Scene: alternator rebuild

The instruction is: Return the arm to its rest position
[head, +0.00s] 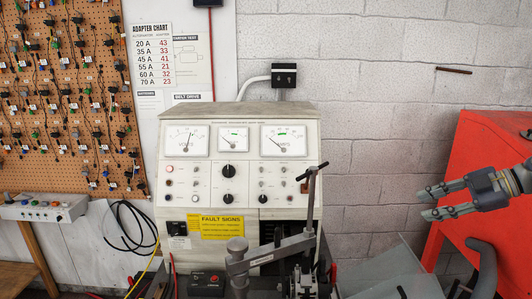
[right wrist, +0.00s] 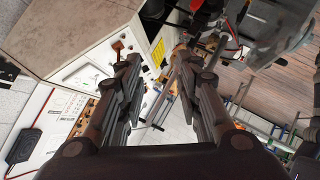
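My right gripper (head: 428,203) is at the right side of the head view, in front of the red cabinet and pointing left. Its two fingers are apart with nothing between them. In the right wrist view the same gripper (right wrist: 165,70) shows its two fingers spread, with the test bench behind the gap. The grey test bench (head: 237,180) with its dials stands left of the gripper, clear of it. My left gripper is not in the head view.
A clamp with a lever (head: 310,215) stands in front of the bench. The red cabinet (head: 470,165) is behind my right gripper. A grey sheet-metal panel (head: 400,283) lies low below the gripper. A pegboard with connectors (head: 65,95) hangs at left. Open space lies between bench and gripper.

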